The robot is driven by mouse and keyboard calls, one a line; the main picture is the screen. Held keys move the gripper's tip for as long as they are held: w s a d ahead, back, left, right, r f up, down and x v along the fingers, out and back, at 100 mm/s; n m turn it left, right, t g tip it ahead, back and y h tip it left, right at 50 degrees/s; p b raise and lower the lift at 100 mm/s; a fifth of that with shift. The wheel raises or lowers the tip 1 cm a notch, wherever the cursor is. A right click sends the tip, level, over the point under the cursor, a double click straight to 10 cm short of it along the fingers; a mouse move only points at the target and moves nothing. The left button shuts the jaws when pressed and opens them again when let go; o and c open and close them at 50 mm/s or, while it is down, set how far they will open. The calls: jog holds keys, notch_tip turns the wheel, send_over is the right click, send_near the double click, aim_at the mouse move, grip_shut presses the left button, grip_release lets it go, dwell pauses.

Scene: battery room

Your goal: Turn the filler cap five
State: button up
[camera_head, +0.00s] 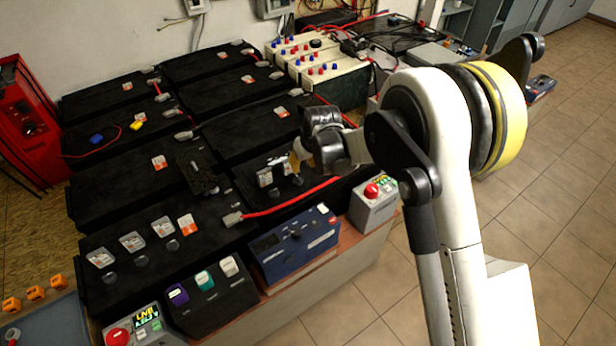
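A row of small round dark filler caps with pale tags runs along the front of the black batteries. Three caps, including this left one (110,278), sit on the front left battery (150,275). More dark round shapes and pale tags (265,178) show on the battery to the right, close to my gripper. The tag numbers are too small to read, so I cannot tell which cap is five. My gripper (290,161) is low over that right battery, beside its tags. My wrist partly hides the fingers and the battery behind, and I cannot tell contact or finger opening.
A red cable (290,203) crosses the battery tops. A blue unit (295,243) with a black knob, a grey box with a red button (373,200) and a dark box with coloured rockers (207,285) stand along the front. Tiled floor at right is clear.

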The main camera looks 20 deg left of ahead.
aim_at(298, 178)
jog(key=b+x, duration=0.3)
jog(key=x, duration=0.8)
jog(key=shift+b, duration=0.3)
jog(key=shift+s, duration=0.1)
grip_shut()
